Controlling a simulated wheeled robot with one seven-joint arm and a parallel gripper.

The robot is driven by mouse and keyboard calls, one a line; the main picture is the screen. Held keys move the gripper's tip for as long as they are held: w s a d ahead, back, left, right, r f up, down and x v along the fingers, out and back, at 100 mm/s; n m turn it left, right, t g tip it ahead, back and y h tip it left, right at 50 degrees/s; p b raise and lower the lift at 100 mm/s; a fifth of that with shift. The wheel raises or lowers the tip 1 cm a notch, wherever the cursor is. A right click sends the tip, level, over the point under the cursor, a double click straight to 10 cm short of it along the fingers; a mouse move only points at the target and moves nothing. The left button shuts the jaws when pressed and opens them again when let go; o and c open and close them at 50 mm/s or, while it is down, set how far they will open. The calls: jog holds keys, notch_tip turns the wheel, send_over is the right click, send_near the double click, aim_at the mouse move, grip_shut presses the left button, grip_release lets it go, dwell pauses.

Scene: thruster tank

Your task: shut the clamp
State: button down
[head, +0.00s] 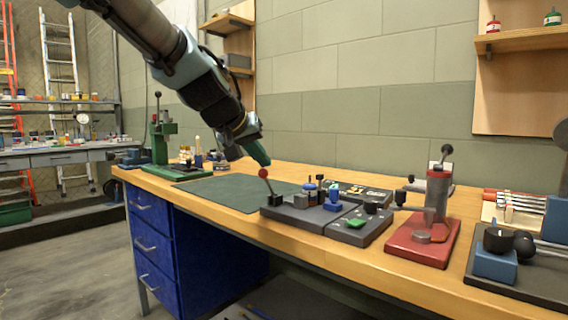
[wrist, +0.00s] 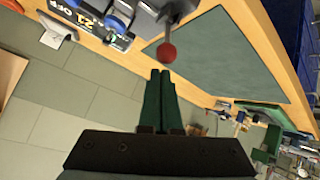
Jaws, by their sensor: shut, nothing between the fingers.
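A lever with a red ball knob (head: 263,173) stands tilted up and to the left from a small dark block on a grey plate (head: 305,217); it looks like the clamp's handle. A blue piece (head: 333,201) sits on the same plate. My gripper (head: 264,161) is shut and empty, its green fingers right by the red knob. In the wrist view the fingertips (wrist: 160,72) point at the red knob (wrist: 166,52), just short of it or touching; I cannot tell which. The lever's lower end and part of the plate are cut off at the top of the wrist view.
A dark green mat (head: 232,191) lies bare to the left. A green press (head: 162,140) stands at the bench's far left. A dark plate with a green piece (head: 356,222) and a red-based device (head: 424,240) are to the right. The wall is behind.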

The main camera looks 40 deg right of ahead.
jog(key=shift+r, duration=0.15)
jog(key=shift+r+p, duration=0.6)
jog(key=shift+r, duration=0.1)
jog(key=a+r+p, duration=0.1)
jog(key=a+r, duration=0.5)
jog(key=shift+s+a+r, duration=0.2)
jog(key=shift+s+r, duration=0.2)
dwell(0.5)
